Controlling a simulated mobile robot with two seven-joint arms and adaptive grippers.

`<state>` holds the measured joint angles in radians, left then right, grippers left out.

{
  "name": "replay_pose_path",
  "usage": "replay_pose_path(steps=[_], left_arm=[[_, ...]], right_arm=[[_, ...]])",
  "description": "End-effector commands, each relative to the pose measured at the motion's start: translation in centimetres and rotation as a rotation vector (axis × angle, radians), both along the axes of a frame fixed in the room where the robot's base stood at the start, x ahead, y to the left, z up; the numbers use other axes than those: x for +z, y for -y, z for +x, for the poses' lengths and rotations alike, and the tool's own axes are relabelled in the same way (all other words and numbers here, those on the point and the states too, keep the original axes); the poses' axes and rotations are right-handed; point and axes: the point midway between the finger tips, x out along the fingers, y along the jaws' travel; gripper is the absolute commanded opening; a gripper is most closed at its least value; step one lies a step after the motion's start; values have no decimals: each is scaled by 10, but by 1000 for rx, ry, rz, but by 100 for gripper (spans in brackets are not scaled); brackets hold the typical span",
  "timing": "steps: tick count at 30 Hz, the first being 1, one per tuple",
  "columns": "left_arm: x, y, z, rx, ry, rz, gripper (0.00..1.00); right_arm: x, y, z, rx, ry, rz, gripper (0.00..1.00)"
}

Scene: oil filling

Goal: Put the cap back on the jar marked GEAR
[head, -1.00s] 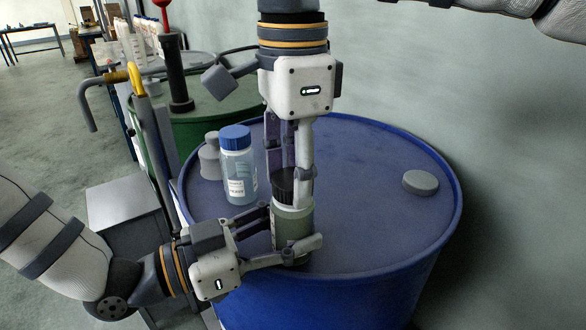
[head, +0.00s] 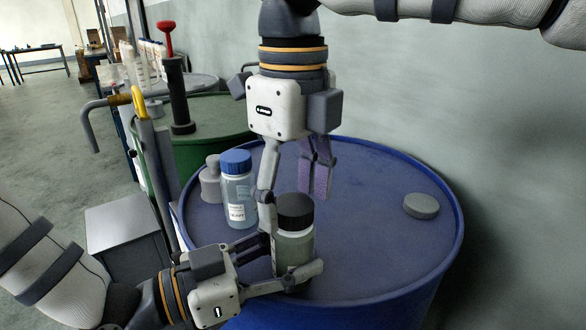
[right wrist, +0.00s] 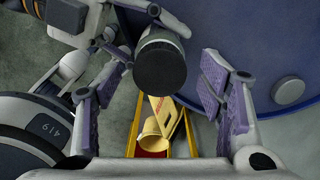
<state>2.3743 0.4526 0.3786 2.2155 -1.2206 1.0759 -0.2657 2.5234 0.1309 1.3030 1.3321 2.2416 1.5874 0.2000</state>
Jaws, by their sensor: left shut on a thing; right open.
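A clear jar (head: 292,250) with a black cap (head: 295,210) stands upright at the near side of the blue drum's top. The cap sits on the jar's mouth; I cannot tell how tightly. My left gripper (head: 296,276) is shut around the jar's lower body. My right gripper (head: 294,197) points down over the jar, its fingers open on either side of the cap. In the right wrist view the cap (right wrist: 160,66) shows between the spread fingers (right wrist: 163,85), with gaps on both sides. I cannot read GEAR on this jar; its label is mostly hidden.
A blue-capped jar (head: 238,190) with a white label and a grey bottle (head: 210,180) stand to the left on the blue drum (head: 370,240). A grey disc (head: 421,206) lies on the right. A green drum (head: 210,125) stands behind. A yellow funnel (right wrist: 155,130) shows below.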

Motion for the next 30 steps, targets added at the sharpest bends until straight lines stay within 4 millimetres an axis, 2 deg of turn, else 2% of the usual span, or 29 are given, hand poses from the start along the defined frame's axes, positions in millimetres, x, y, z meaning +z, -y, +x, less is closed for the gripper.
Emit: replay_pose_path(steps=[9, 15, 19, 27, 28, 30], left_arm=[[0, 0, 0, 0, 0, 0, 0], [0, 0, 0, 0, 0, 0, 0], [0, 0, 0, 0, 0, 0, 0], [0, 0, 0, 0, 0, 0, 0], [0, 0, 0, 0, 0, 0, 52], [0, 0, 0, 0, 0, 0, 68]], right_arm=[[72, -1, 1, -2, 5, 3, 63], [104, -1, 1, -1, 4, 2, 63], [113, -1, 0, 0, 2, 1, 63], [114, 0, 0, 1, 1, 1, 63], [114, 0, 0, 1, 1, 1, 63], [114, 0, 0, 0, 1, 2, 63]])
